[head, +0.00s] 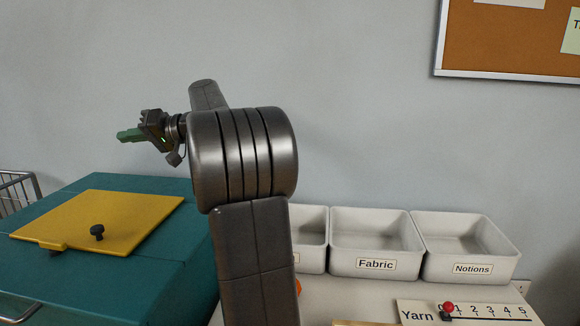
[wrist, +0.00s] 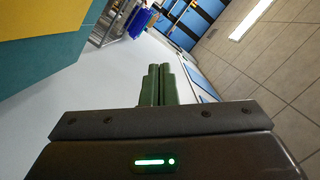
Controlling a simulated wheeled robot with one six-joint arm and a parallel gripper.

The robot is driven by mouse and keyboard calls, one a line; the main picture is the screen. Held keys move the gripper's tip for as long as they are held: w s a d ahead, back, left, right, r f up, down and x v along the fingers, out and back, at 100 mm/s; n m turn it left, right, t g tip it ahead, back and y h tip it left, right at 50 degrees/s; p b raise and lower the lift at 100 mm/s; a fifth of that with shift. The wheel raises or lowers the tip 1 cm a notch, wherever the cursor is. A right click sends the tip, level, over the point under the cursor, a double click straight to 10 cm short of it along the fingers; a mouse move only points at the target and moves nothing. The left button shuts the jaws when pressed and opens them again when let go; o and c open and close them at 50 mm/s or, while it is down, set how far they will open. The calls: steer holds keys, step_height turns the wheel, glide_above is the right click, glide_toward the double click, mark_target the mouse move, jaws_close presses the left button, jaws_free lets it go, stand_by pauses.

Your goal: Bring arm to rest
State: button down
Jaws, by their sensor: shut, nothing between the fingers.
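My gripper (head: 121,137) is held up in the air in the head view, above the teal chest and pointing left. Its green fingers are together in the wrist view (wrist: 158,85), with nothing between them. My arm rises in the middle of the head view and bends over toward the left. It hides part of the wall, the leftmost white bin and the chest's right edge.
A yellow lid (head: 110,215) with a black knob lies on the teal chest (head: 180,265). White bins labelled Fabric (head: 375,265) and Notions (head: 470,269) stand at the right. A Yarn slider panel (head: 465,313) sits in front. A wire cart (head: 18,190) is at far left.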

steer(key=w+d+r+m+g+y+p, duration=0.1)
steer(key=w+m+p, duration=0.6)
steer(key=w+p, duration=0.9)
steer(key=shift+w+d+r+p, duration=0.15)
steer(key=shift+d+r+p, duration=0.2)
steer(key=shift+d+p, duration=0.5)
steer(key=shift+a+f, duration=0.1)
